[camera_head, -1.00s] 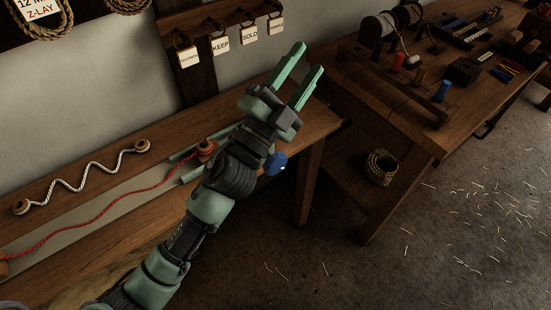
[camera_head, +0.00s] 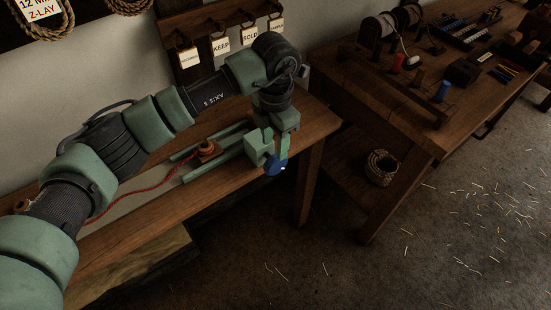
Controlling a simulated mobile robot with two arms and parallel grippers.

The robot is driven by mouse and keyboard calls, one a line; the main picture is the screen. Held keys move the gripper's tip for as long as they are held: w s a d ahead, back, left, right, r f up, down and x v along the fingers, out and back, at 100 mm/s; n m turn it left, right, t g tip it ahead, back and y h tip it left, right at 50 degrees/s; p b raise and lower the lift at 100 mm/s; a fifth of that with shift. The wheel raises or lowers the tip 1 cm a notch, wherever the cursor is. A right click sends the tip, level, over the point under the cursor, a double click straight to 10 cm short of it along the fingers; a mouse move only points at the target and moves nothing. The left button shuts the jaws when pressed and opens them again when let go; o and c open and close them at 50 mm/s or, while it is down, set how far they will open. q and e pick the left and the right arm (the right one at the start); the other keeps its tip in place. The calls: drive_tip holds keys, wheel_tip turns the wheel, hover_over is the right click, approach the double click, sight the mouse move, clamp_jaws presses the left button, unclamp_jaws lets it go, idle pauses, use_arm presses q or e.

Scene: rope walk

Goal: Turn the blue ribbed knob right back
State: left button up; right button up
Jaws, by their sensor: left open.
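The blue knob (camera_head: 274,167) sits at the front right end of the green-railed device (camera_head: 214,151) on the long bench. Only its lower part shows, and its ribs are too small to make out. My left gripper (camera_head: 272,158) points down at the knob, with its green fingers open and the knob's visible part just below and between them. The fingers hide the knob's upper part, and I cannot tell whether they touch it. A red rope (camera_head: 150,186) runs left from a wooden post (camera_head: 206,149) on the device. My right gripper is not in view.
My left arm covers much of the long bench (camera_head: 150,235). Tags (camera_head: 221,45) hang on a wall board close behind the wrist. A second table (camera_head: 385,100) with spools stands at the right. A basket (camera_head: 381,168) sits below it. The floor at the front right is open.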

sight(271, 159)
use_arm(q)
wheel_tip(271, 159, down, 7)
drive_tip(key=shift+d+p, duration=0.1)
drive_tip(key=shift+p, duration=0.5)
clamp_jaws()
drive_tip(key=shift+f+b, duration=0.15)
drive_tip(key=shift+b, duration=0.35)
drive_tip(key=h+b, duration=0.1)
drive_tip(key=t+h+b, duration=0.1)
drive_tip(key=b, duration=0.1)
drive_tip(key=t+h+b, duration=0.1)
drive_tip(key=shift+s+a+f+b, duration=0.15)
drive_tip(key=shift+a+f+b, duration=0.05)
drive_tip(key=shift+a+b, duration=0.1)
drive_tip(key=shift+r+b, duration=0.25)
drive_tip(key=shift+b, duration=0.05)
drive_tip(key=shift+r, duration=0.1)
